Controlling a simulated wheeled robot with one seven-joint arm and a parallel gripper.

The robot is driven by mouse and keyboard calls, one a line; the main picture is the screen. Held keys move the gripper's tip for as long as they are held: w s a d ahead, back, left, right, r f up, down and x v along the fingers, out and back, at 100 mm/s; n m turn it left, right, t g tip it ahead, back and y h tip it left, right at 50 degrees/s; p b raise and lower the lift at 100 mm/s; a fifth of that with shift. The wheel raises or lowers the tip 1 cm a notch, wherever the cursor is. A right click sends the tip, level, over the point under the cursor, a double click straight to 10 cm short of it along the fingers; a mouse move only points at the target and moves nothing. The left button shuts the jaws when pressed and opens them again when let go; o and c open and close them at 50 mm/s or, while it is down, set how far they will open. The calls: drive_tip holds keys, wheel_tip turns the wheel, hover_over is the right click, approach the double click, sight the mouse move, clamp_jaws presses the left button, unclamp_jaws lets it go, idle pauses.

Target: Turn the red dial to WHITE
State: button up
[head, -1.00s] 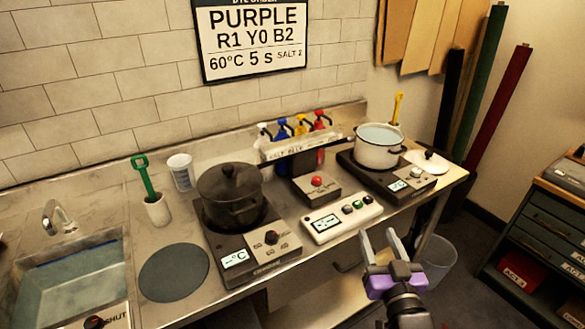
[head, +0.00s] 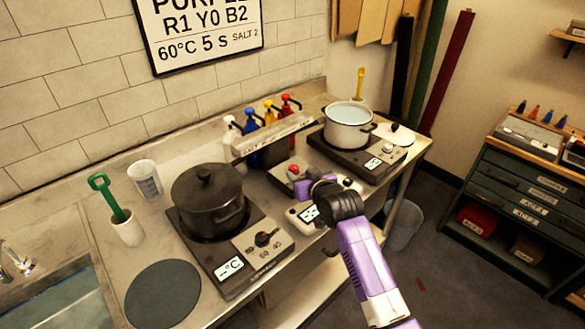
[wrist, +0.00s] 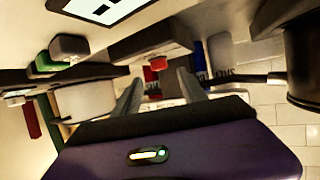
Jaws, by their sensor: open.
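A red round knob (head: 293,170) sits on a small grey box (head: 281,180) in the middle of the counter; no lettering on it is readable. In the wrist view, which looks upside down, the red knob (wrist: 158,63) shows ahead of my fingers. My gripper (head: 302,186) is at the box's front right, close to the knob, and its wrist hides part of the box. In the wrist view my gripper (wrist: 160,90) has its two fingers apart with nothing held between them. Contact with the knob cannot be told.
A white control panel (head: 303,214) lies just under my wrist. A dark pot (head: 208,195) on a hot plate (head: 235,262) stands left, a white pot (head: 349,128) on another hot plate right. Pump bottles (head: 270,112) stand behind. A drawer cabinet (head: 525,190) is at right.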

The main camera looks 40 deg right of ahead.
sight(294, 168)
drive_tip(key=shift+p+x, duration=0.3)
drive_tip(key=shift+x, duration=2.8)
clamp_jaws()
